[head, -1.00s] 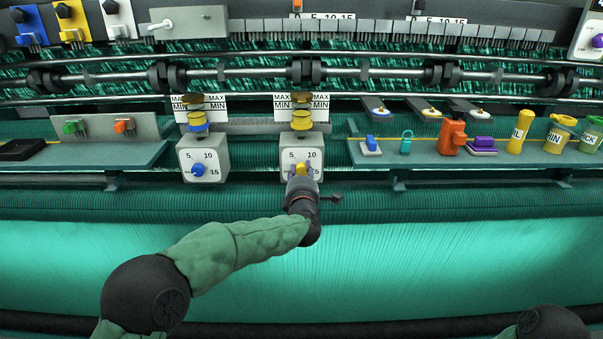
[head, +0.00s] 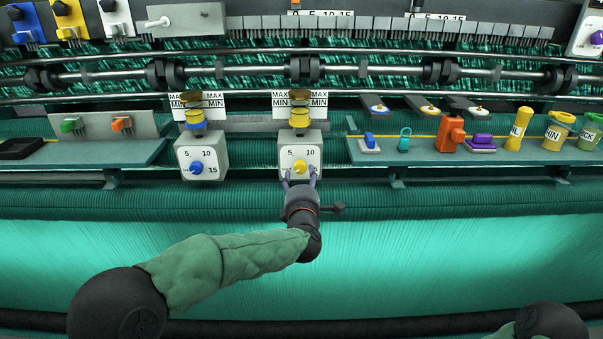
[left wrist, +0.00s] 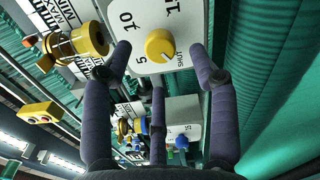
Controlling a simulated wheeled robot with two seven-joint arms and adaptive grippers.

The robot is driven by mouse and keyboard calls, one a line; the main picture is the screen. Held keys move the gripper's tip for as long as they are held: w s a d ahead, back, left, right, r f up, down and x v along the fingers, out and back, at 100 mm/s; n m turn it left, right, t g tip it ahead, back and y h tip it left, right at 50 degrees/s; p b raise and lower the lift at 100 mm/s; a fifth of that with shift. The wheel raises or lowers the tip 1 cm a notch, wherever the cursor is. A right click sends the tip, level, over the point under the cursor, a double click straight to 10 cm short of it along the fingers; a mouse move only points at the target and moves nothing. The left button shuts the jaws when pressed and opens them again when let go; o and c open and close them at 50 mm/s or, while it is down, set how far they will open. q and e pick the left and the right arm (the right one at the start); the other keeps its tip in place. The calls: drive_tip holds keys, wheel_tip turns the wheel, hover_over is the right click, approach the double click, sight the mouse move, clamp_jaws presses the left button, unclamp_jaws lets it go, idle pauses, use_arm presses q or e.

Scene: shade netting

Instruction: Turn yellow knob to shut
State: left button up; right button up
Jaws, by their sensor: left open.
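The yellow knob (head: 300,167) sits on a white dial face (head: 287,166) on the front of the right-hand grey box, in the middle of the head view. In the left wrist view, the yellow knob (left wrist: 160,45) is near the top, with 5, 10, 15 and SHUT printed around it. A thin mark on the knob appears to point toward the SHUT label. My left gripper (head: 300,181) is open just in front of and below the knob. Its fingers spread to either side, apart from the knob. My right gripper is out of view.
A similar box with a blue knob (head: 196,168) stands to the left. A shelf (head: 372,158) at right holds an orange block (head: 451,131), a yellow bottle (head: 518,129) and other items. Green netting (head: 420,250) spreads below, with clear space in front.

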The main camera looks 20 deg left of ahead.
use_arm(q)
drive_tip(key=v, duration=0.7)
drive_tip(key=s+d+f+m+g+h+p, duration=0.15)
drive_tip(key=f+m, duration=0.25)
drive_tip(key=f, duration=0.5)
drive_tip(key=s+d+f+m+g+h+p, duration=0.1)
drive_tip(key=f+m+g+h, duration=0.3)
drive_tip(key=f, duration=0.6)
drive_tip(key=s+d+f+m+g+p, duration=0.1)
drive_tip(key=s+f+m+g, duration=0.1)
drive_tip(key=f+m, duration=0.5)
drive_tip(key=s+d+f+m+g+h+p, duration=0.1)
drive_tip(key=s+f+m+g+p, duration=0.1)
drive_tip(key=s+f, duration=0.7)
drive_tip(key=s+d+f+m+g+h+p, duration=0.2)
drive_tip(key=s+f+m+g, duration=0.3)
drive_tip(key=s+f, duration=0.5)
drive_tip(key=s+g, duration=0.2)
drive_tip(key=s, duration=0.5)
drive_tip(key=shift+s+d+f, duration=0.25)
drive_tip(key=shift+s+d, duration=0.05)
drive_tip(key=shift+s, duration=0.05)
drive_tip(key=shift+g+h, duration=0.25)
